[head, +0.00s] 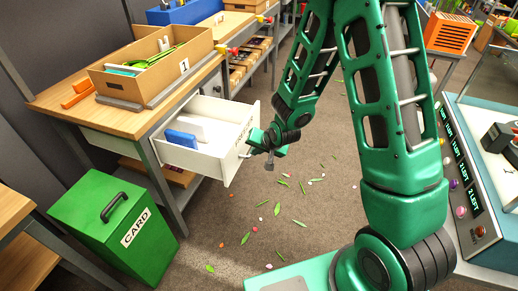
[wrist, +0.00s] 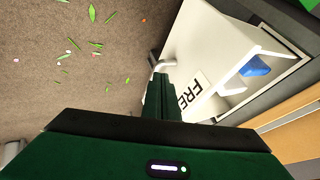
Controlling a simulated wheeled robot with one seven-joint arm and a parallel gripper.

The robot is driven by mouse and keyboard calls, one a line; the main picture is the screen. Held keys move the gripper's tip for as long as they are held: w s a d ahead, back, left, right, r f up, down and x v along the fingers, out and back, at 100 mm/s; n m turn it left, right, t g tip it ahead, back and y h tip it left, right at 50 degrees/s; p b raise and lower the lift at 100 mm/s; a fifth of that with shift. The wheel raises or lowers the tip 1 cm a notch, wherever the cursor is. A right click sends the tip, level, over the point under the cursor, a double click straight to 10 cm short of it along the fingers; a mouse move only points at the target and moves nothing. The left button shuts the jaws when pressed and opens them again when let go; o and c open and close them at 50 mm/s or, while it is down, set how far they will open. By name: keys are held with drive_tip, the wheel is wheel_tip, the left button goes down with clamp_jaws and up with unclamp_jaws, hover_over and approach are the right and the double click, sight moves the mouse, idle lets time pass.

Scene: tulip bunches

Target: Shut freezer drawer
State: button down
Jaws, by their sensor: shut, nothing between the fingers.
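The white freezer drawer (head: 231,168) stands pulled out from under the wooden bench at the left in the head view. A blue item (head: 181,138) and a white block lie in it. In the wrist view the drawer (wrist: 203,45) shows the letters "FRE" on its front and a pale handle (wrist: 165,65). My gripper (head: 256,148) is shut and empty, at the drawer's front. In the wrist view its fingers (wrist: 161,90) lie close to the handle; I cannot tell whether they touch it. They cover part of the front.
A green bin (head: 95,222) marked "CARD" stands left of the drawer. A cardboard box (head: 150,75) sits on the bench (head: 60,98). A console with buttons (head: 480,228) stands at the right. Leaves and petals litter the otherwise open floor (head: 320,195).

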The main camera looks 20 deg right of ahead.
sight(240, 153)
drive_tip(key=shift+w+a+f, duration=0.35)
drive_tip(key=shift+w+a, duration=0.25)
drive_tip(key=shift+w, duration=0.05)
drive_tip(key=shift+w+a+f, duration=0.3)
drive_tip(key=shift+w+a, duration=0.3)
drive_tip(key=shift+w, duration=0.05)
drive_tip(key=shift+w+a+f, duration=0.35)
drive_tip(key=shift+w+a, duration=0.25)
drive_tip(key=shift+w, duration=0.05)
